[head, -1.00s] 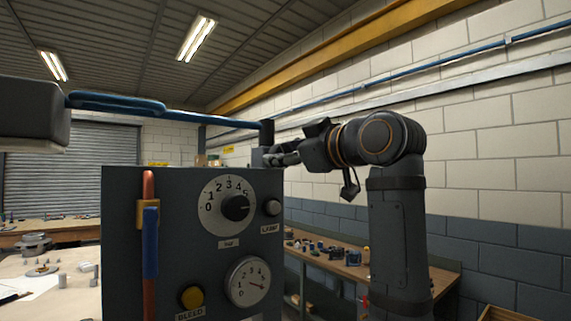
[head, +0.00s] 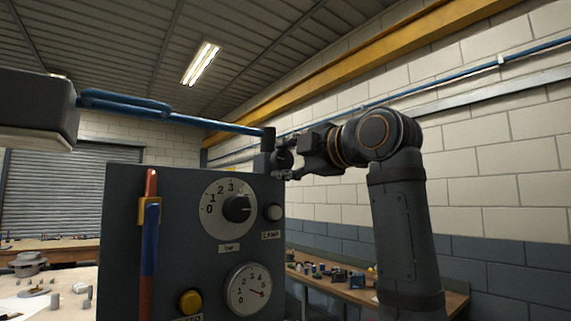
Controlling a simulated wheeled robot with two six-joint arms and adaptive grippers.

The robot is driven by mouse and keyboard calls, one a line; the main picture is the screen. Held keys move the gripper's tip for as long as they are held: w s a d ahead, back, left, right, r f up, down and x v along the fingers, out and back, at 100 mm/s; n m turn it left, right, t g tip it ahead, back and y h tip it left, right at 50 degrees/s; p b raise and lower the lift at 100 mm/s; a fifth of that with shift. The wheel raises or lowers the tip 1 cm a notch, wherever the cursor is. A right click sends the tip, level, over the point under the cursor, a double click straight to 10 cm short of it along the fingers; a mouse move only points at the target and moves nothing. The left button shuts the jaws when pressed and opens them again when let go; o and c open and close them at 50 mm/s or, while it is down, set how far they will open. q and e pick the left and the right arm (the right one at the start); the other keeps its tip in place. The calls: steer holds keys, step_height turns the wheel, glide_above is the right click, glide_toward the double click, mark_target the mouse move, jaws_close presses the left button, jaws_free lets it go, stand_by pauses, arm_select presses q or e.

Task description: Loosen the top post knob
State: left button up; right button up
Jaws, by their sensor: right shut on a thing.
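The dark top post (head: 268,139) stands at the panel's upper right corner, where a blue bar (head: 190,120) meets it. The round dark top post knob (head: 284,159) faces right, off the post's side. My right gripper (head: 287,164) comes in from the right and is shut on the knob; its fingers partly cover it. My left gripper is not in view.
The grey panel (head: 180,235) carries a dial (head: 228,208), a gauge (head: 249,290), a yellow button (head: 190,301) and a red-blue lever (head: 150,240). A grey block (head: 38,108) hangs at the bar's left end. A workbench (head: 400,291) stands behind at right.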

steer(key=shift+f+n, duration=0.15)
steer(key=shift+n, duration=0.45)
steer(key=o, duration=1.1)
steer(key=shift+o, duration=0.2)
steer(key=v, duration=1.2)
